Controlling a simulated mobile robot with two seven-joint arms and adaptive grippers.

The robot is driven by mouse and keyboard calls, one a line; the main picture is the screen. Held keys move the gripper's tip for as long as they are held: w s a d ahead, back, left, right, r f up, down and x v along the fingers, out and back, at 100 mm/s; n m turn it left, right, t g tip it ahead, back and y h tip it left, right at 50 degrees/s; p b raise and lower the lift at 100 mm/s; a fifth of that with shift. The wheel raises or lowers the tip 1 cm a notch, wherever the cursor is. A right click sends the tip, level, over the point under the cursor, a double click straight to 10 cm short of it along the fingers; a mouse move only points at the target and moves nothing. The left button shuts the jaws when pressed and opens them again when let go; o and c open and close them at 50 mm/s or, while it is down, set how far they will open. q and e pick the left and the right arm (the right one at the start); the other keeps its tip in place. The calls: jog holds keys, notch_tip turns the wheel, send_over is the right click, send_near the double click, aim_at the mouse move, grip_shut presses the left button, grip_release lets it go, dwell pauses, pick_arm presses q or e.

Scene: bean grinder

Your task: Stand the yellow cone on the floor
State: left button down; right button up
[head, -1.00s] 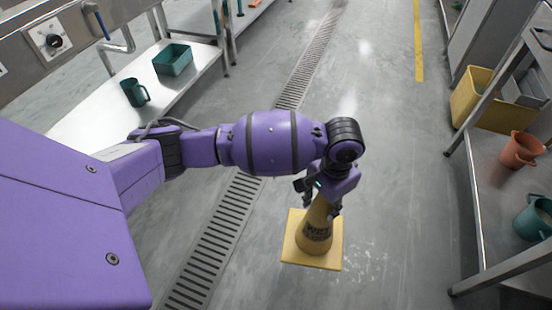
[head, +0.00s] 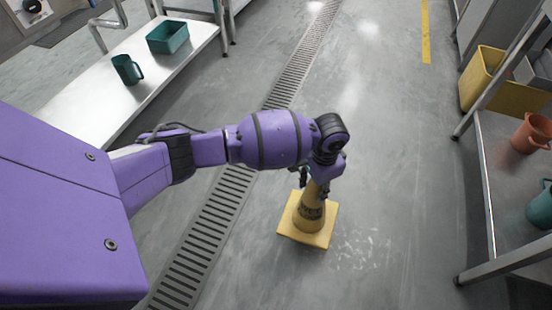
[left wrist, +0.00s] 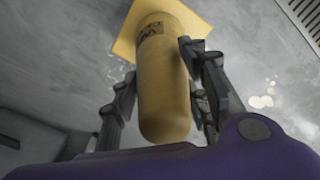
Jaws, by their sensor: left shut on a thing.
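The yellow cone (head: 310,213) has a square base and dark lettering on its side. In the head view it is upright, base down, over the grey floor right of the drain. I cannot tell whether its base touches the floor. My left gripper (head: 318,183) is shut on the cone's upper part, which my wrist partly hides from above. In the left wrist view the cone (left wrist: 163,85) stands between the dark fingers of the left gripper (left wrist: 160,85), its rounded top toward the camera and its base at the far end. My right gripper is not in view.
A slotted floor drain (head: 215,220) runs left of the cone. A metal table (head: 85,115) at left holds a green jug (head: 126,70) and a green bin (head: 167,37). A metal shelf (head: 508,200) stands at right, near a yellow bin (head: 500,85). The floor between is mostly open.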

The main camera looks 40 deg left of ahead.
pick_arm(q)
jog(key=w+f+b, duration=0.1)
jog(key=f, duration=0.1)
jog(key=w+a+f+b, duration=0.1)
jog(key=w+f, duration=0.1)
jog(key=shift+w+b, duration=0.15)
jog(key=shift+b, duration=0.15)
jog(key=shift+w+a+f+b, duration=0.25)
jog(key=shift+w+f+b, duration=0.2)
jog(key=shift+f, duration=0.1)
jog(key=f, duration=0.1)
jog(key=f+b, duration=0.2)
jog(key=shift+w+a+f, duration=0.1)
jog(key=shift+w+f, duration=0.15)
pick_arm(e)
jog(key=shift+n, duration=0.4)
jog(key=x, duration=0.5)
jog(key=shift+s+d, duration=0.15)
pick_arm(q)
jog(key=c, duration=1)
grip_release()
